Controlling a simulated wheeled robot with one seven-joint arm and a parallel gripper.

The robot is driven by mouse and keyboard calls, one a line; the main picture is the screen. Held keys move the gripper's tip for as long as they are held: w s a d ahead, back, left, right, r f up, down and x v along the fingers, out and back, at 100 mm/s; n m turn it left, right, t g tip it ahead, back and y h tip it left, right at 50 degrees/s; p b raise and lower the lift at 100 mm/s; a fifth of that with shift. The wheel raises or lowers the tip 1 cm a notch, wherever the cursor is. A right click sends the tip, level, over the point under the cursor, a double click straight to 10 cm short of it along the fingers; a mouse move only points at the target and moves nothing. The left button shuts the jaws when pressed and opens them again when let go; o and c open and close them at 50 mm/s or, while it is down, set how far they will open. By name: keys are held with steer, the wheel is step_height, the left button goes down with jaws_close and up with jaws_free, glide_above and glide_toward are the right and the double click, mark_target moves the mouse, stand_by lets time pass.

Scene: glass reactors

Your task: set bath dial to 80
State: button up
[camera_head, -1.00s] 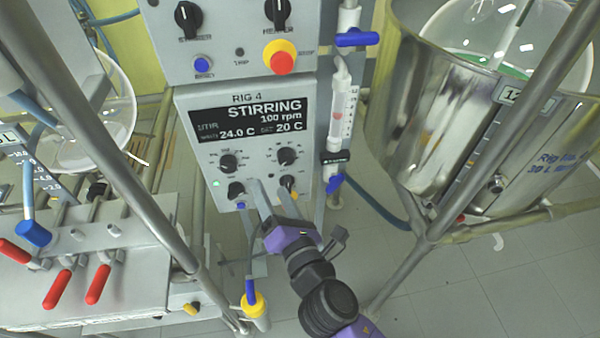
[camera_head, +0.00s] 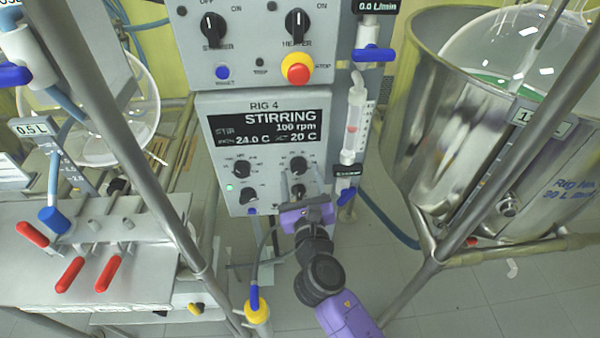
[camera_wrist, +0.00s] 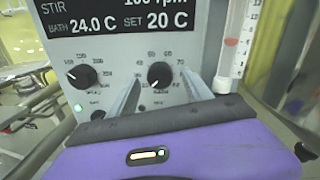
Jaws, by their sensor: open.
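The Rig 4 panel (camera_head: 222,150) has a display (camera_head: 262,130) reading STIRRING, 100 rpm, bath 24.0 C and SET 20 C. The upper right dial (camera_head: 298,165), below the SET reading, is black and round with a numbered scale. In the wrist view this dial (camera_wrist: 160,74) has its white mark towards the lower left. My gripper (camera_head: 301,192) is open in front of the panel's lower right. In the wrist view its two fingers (camera_wrist: 161,80) stand apart, one on each side of that dial. I cannot tell whether they touch it.
Another dial (camera_wrist: 82,76) sits left of the fingers. A lower left knob (camera_head: 250,195) is close by. A red and yellow stop button (camera_head: 298,68) is above the display. A flow tube (camera_head: 354,125) runs along the panel's right side. A metal vessel (camera_head: 425,150) stands further right.

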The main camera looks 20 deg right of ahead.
steer(key=shift+w+d, duration=0.2)
steer(key=shift+w, duration=0.5)
jaws_close()
steer(key=shift+m, duration=0.3)
